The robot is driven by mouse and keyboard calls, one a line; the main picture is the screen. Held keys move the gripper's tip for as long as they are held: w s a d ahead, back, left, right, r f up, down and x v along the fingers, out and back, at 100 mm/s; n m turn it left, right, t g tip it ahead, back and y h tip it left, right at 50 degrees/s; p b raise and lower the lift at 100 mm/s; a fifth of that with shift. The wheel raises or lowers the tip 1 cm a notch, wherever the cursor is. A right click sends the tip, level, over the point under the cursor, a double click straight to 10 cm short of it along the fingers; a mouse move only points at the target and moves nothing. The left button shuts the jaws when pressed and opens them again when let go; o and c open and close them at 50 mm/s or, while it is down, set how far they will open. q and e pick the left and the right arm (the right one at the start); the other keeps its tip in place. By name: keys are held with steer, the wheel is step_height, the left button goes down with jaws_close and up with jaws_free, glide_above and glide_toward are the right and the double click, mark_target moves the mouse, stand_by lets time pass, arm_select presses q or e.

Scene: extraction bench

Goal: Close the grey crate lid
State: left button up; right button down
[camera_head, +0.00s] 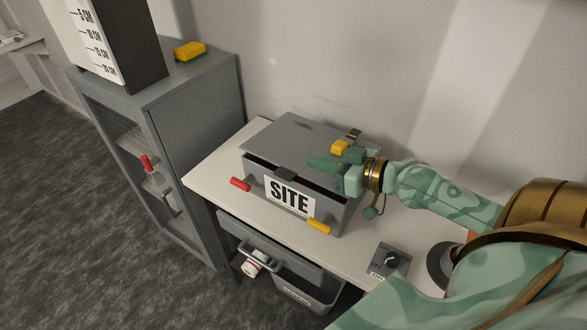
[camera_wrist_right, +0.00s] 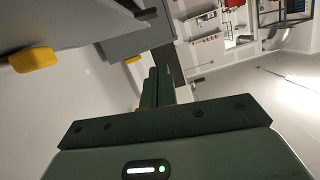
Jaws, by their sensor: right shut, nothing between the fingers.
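The grey crate (camera_head: 252,168) stands on the white bench with a "SITE" label (camera_head: 289,196) on its front. Its grey lid (camera_head: 292,136) is tilted partly open, with a dark gap along the front above the label. My right gripper (camera_head: 322,164) is shut and empty at the lid's right side, fingers pointing left; I cannot tell whether they touch it. The shut fingers also show in the right wrist view (camera_wrist_right: 160,84), beside a grey surface at upper left. My left gripper is not in view.
A red piece (camera_head: 240,184) and a yellow piece (camera_head: 318,227) stick out at the crate's front. A small dark control box (camera_head: 390,260) sits right of the crate. A grey cabinet (camera_head: 198,125) stands left. The bench's left end (camera_head: 222,165) is clear.

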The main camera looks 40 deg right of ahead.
glide_above(293, 177)
steer(key=shift+w+f, duration=0.1)
steer(key=shift+f, duration=0.85)
steer(key=f, duration=0.2)
steer(key=shift+s+f, duration=0.2)
steer(key=shift+f, duration=0.2)
steer(key=shift+a+f+b, duration=0.1)
steer(key=shift+f+b, duration=0.25)
steer(key=shift+f, duration=0.15)
steer(key=shift+s, duration=0.1)
steer(key=shift+n+h, duration=0.3)
steer(key=shift+n, duration=0.4)
steer(key=f, duration=0.1)
steer(key=f+b, duration=0.2)
steer(key=f, duration=0.1)
steer(key=shift+s+a, duration=0.2)
steer(key=shift+a, duration=0.15)
